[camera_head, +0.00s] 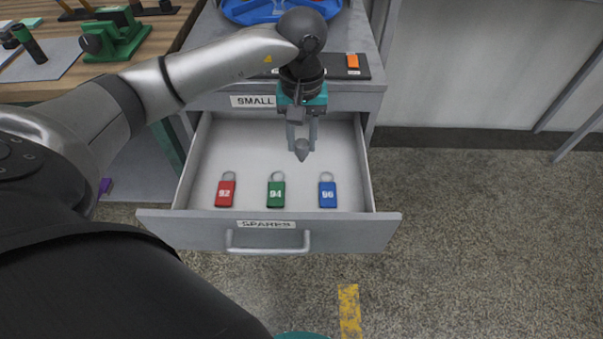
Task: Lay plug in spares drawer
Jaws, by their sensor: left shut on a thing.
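The spares drawer (197,231) is pulled open below the cabinet top, with a label reading SPARES and a bar handle on its front. My left gripper (301,143) points down over the right half of the drawer. It is shut on a small grey plug (301,153) with a tapered lower end. I cannot tell how high the plug is above the drawer floor. A red tag (226,191), a green tag (276,192) and a blue tag (327,193) lie in a row near the drawer front. My right gripper is not in view.
The drawer floor behind the tags is clear. The cabinet above carries a blue tray (250,12) and an orange block (352,61) on a dark strip. A wooden bench (60,88) with a green vise (115,38) stands at the left. Open floor lies right.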

